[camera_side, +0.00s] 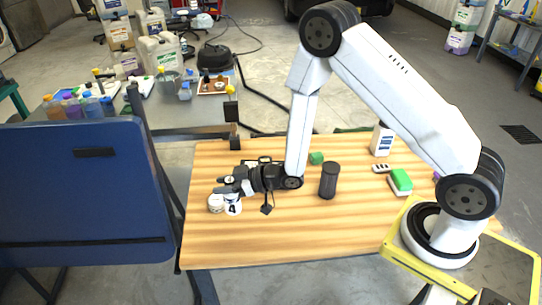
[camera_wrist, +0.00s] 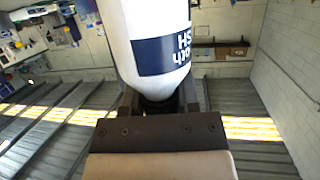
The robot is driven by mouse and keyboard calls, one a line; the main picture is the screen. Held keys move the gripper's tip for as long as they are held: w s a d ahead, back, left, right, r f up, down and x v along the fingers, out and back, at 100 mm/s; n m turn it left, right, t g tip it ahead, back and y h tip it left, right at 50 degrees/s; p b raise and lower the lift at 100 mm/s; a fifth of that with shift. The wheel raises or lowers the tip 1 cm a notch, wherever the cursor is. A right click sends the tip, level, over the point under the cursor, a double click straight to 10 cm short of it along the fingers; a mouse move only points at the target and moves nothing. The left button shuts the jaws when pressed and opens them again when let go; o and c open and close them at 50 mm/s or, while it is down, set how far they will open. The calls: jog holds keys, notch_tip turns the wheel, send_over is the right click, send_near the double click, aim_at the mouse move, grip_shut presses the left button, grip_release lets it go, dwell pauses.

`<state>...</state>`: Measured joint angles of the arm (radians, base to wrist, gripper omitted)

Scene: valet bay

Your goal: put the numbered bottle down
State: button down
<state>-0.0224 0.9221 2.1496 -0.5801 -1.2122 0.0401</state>
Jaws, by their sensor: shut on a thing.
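A white bottle (camera_side: 233,208) with a dark number 4 is at the left end of the wooden table. My gripper (camera_side: 226,188) lies level, pointing left, and is shut on the bottle above the number. In the wrist view the white bottle (camera_wrist: 153,25) with a dark blue label band (camera_wrist: 166,55) fills the upper middle, between the fingers of my gripper (camera_wrist: 158,98). I cannot tell whether its base touches the table. A small white jar (camera_side: 215,204) stands close to its left.
The wooden table (camera_side: 290,235) is clear in front. A dark cylinder (camera_side: 328,181), a green object (camera_side: 316,158), a green-and-white block (camera_side: 400,182) and a white bottle with a blue label (camera_side: 381,140) stand to the right. A blue panel (camera_side: 85,200) is left of the table.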

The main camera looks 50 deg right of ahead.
jog(key=s+d+f, duration=0.1)
jog(key=s+d, duration=1.4)
jog(key=shift+s+d+f, duration=0.25)
jog(key=shift+s+f, duration=0.1)
jog(key=shift+f, duration=2.25)
jog(key=shift+f, duration=1.75)
jog(key=shift+f, duration=0.15)
